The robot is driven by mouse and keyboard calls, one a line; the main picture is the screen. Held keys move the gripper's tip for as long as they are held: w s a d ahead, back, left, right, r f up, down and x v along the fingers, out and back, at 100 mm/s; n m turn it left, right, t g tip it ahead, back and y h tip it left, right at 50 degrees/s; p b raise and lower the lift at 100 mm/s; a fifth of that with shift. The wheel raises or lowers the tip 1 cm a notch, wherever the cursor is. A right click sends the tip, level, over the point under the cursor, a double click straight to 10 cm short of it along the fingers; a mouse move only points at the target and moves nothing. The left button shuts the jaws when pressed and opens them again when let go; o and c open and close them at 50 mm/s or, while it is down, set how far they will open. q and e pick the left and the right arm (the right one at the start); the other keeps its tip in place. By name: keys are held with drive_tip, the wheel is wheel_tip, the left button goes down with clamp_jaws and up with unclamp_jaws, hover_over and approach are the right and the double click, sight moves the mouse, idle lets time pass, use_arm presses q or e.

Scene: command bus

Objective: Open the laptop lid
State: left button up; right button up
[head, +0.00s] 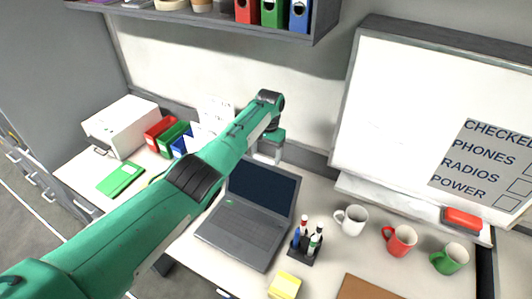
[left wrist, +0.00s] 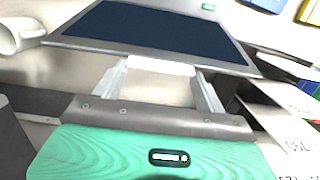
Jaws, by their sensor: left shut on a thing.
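The grey laptop (head: 243,232) stands on the white desk with its lid (head: 263,186) raised and tilted back, the dark screen facing the front. My left arm reaches across from the lower left, over the laptop's left side. My left gripper (head: 268,153) is at the top edge of the lid. The exact contact at the fingertips is partly hidden. My right gripper is in neither view.
A pen holder (head: 302,252) with markers stands right of the laptop, with a white mug (head: 351,220), a red mug (head: 400,240) and a green mug (head: 449,259) beyond. A white printer (head: 124,125) and coloured trays (head: 165,133) are at left. A whiteboard (head: 420,120) and shelf (head: 318,20) are behind.

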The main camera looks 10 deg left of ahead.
use_arm(q)
drive_tip(key=o, duration=1.4)
drive_tip(key=shift+s+a+f, duration=0.1)
drive_tip(key=shift+s+f, duration=0.2)
drive_tip(key=shift+f, duration=0.2)
drive_tip(key=shift+s+a+f, duration=0.1)
drive_tip(key=shift+s+f, duration=0.15)
drive_tip(key=shift+f, duration=0.2)
drive_tip(key=shift+w+d+r, duration=0.1)
drive_tip(key=shift+w+r, duration=0.05)
drive_tip(key=shift+r, duration=0.35)
drive_tip(key=shift+w+d+r+b, duration=0.1)
drive_tip(key=shift+w+r+b, duration=0.45)
drive_tip(key=shift+r, duration=1.9)
drive_tip(key=shift+w+a+r+b, duration=0.15)
drive_tip(key=shift+r+b, duration=0.75)
drive_tip(key=shift+r, duration=1.55)
drive_tip(key=shift+w+d+r+b, duration=0.15)
drive_tip(key=shift+w+r+b, duration=0.45)
drive_tip(key=shift+r, duration=1.85)
drive_tip(key=shift+s, duration=0.2)
